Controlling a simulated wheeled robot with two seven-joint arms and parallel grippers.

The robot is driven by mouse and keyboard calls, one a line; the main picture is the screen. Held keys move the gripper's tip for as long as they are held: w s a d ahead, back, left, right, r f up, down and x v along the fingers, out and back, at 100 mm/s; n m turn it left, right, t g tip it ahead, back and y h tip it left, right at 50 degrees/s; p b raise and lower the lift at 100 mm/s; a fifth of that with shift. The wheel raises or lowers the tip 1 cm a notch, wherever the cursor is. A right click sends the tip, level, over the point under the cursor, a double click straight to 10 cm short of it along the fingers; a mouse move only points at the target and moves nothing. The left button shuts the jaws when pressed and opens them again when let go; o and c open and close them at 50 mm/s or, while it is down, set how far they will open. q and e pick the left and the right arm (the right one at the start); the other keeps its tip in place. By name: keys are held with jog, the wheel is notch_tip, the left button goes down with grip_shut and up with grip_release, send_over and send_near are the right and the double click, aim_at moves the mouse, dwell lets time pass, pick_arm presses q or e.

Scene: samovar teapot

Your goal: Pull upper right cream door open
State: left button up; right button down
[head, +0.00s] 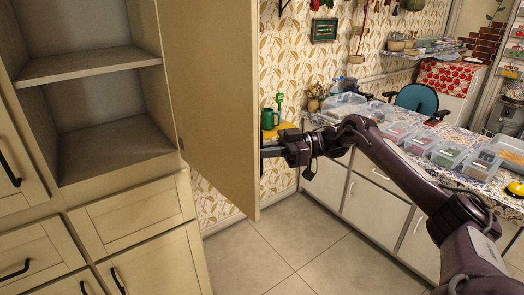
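The upper right cream door (215,95) stands swung wide open in the head view, its plain inner face toward me and its hinge side at the cabinet. The open compartment (90,95) behind it shows one shelf and is empty where visible. My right gripper (268,146) is at the door's free edge, on the outer side. Its fingertips are partly hidden by the door, and the door's handle is not visible, so I cannot tell whether the fingers hold it. My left gripper is not in view.
Closed cream drawers and doors (135,212) with black handles lie below the compartment. A counter (465,170) with several clear containers runs along the right. A green mug (269,119) stands behind my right gripper. Tiled floor (290,250) is free between cabinet and counter.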

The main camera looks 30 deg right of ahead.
jog(key=c, duration=1.7)
grip_release()
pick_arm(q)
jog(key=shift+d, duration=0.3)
pick_arm(e)
jog(key=shift+o, duration=0.3)
jog(key=shift+w, duration=0.1)
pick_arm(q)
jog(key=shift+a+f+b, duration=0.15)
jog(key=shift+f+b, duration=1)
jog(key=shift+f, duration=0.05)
pick_arm(e)
jog(key=v, duration=0.8)
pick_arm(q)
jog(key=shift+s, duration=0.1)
pick_arm(e)
jog(key=shift+a, duration=0.1)
